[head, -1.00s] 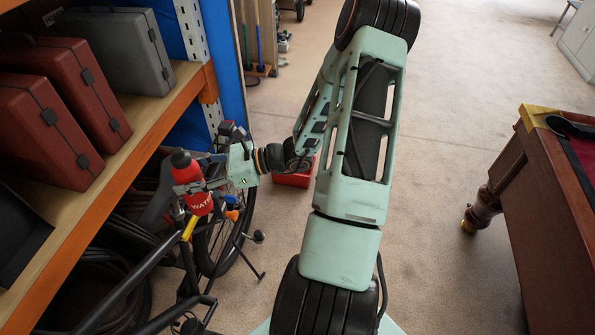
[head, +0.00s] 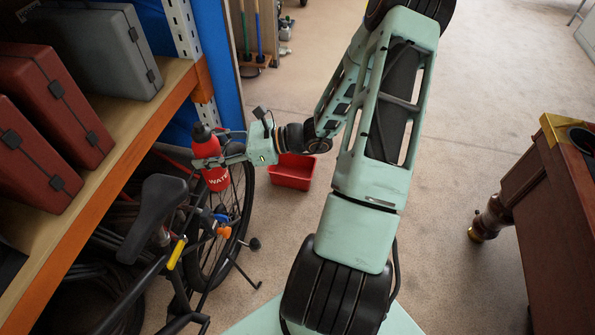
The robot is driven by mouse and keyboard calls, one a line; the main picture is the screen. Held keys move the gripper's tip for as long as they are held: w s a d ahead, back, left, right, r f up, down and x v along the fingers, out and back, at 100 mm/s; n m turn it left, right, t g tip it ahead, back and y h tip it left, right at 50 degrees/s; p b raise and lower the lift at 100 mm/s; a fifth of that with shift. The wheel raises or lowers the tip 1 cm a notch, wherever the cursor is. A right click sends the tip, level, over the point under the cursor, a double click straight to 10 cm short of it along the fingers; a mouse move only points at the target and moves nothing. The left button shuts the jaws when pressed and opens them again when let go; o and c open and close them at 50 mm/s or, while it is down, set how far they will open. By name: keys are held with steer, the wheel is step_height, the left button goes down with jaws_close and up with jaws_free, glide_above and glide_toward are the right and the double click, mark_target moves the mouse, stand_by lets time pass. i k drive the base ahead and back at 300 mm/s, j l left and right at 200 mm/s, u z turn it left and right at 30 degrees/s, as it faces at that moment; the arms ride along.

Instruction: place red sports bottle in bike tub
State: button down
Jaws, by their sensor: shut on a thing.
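The red sports bottle (head: 216,179) has a black cap and white lettering, and stands roughly upright in the air beside the bicycle. My gripper (head: 208,160) is shut on the bottle's upper part, reaching in from the right. A red tub (head: 292,172) sits on the floor to the right of the bottle, behind my wrist; it looks empty in the part I see. My arm hides part of its far rim. I cannot tell for sure that it is the bike tub.
A bicycle with a black saddle (head: 153,215) stands below and left of the bottle. A wooden shelf (head: 135,115) with red and grey cases is at the left. A wooden games table (head: 560,210) stands at the right. Carpet between is clear.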

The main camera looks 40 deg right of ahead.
mark_target(292, 172)
steer(key=i+l+z, duration=0.45)
steer(key=i+l, duration=1)
steer(key=l, duration=0.1)
